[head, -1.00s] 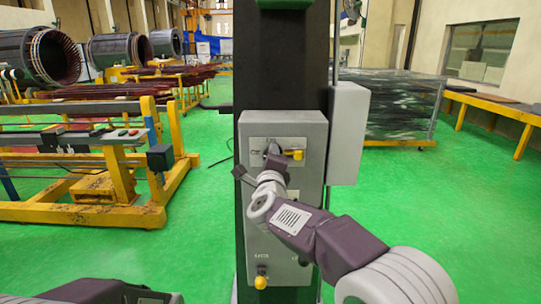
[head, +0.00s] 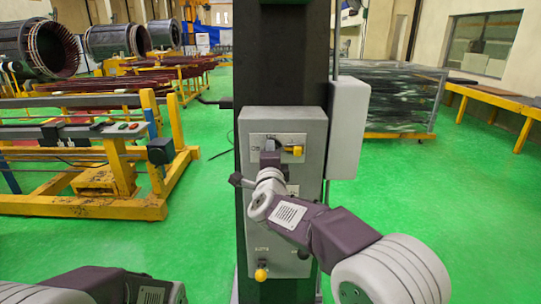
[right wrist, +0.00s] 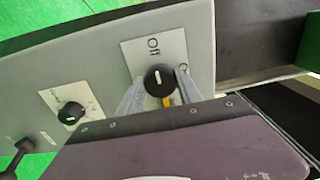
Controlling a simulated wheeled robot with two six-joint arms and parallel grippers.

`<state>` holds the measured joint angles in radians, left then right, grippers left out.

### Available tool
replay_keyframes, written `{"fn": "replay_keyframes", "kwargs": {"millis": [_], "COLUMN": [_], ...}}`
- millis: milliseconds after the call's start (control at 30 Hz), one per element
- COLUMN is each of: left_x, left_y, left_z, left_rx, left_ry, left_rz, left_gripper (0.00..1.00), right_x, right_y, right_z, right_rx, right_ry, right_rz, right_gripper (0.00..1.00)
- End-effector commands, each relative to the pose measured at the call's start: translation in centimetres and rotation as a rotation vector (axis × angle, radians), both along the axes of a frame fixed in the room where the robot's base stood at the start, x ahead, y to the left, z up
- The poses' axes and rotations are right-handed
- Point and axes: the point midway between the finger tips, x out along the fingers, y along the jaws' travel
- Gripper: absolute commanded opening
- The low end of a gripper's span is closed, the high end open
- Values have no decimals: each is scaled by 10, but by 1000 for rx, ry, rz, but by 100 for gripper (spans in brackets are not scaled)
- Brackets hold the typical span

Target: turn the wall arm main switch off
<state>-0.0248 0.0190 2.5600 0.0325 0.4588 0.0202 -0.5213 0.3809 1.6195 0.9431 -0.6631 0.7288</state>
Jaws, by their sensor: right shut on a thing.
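The main switch is a black round knob (right wrist: 159,80) with a white mark, on a pale plate (right wrist: 140,52) lettered "Off". The plate (head: 262,141) is near the top of a grey control box (head: 308,125) in the head view. My right gripper (right wrist: 159,92) is shut on the knob, one finger on each side. A yellow piece shows between the fingers. In the head view the gripper's wrist largely hides the knob, and a yellow handle (head: 294,150) shows to its right. Only part of my left arm shows at lower left; its fingers are out of view.
The box is fixed to a dark column (head: 281,60). A second black knob (right wrist: 71,113) and a small lever (right wrist: 22,147) are on the box. A yellow knob (head: 261,274) is low on the box. A grey side box (head: 348,130) is to the right.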

Motion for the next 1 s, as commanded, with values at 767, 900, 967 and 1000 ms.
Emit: {"fn": "replay_keyframes", "kwargs": {"millis": [767, 900, 967, 1000], "left_x": [0, 0, 0, 0], "left_y": [0, 0, 0, 0], "left_z": [-11, -15, -15, -16], "left_rx": [0, 0, 0, 0], "left_ry": [0, 0, 0, 0], "left_rz": [0, 0, 0, 0], "left_gripper": [36, 36, 36, 36], "right_x": [-38, -68, -78, -82], "right_y": [1, 1, 1, 1], "right_z": [-2, -2, -1, -1], "right_rx": [0, 0, 0, -1], "right_ry": [0, 0, 1, 0], "right_rz": [4, 3, 4, 3], "right_gripper": [63, 63, 63, 63]}}
